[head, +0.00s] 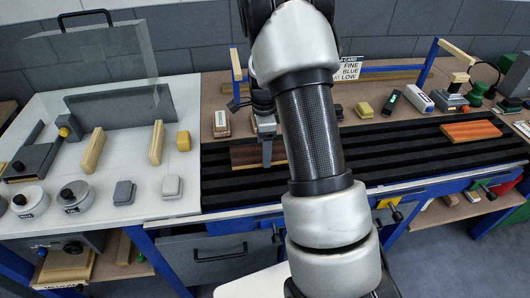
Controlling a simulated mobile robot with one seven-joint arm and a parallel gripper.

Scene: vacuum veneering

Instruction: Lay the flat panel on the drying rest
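A flat panel with dark brown and reddish stripes (243,156) is at the left part of the black ribbed rest (390,160), partly hidden behind my gripper and arm. My gripper (266,162) points down at this panel, with one finger in front of its near edge. The other finger is hidden, so I cannot tell whether it grips the panel or whether the panel touches the ribs. A second flat panel, orange-brown (470,131), lies on the right part of the ribbed rest.
A white table (140,205) at left carries a clear upright sheet, wooden blocks, pots and a grey clamp-like device. Behind the rest, a brown bench top (350,118) holds small blocks, bottles and a sign (348,70). Blue posts (426,66) rise there. Bare ribs show right of my arm.

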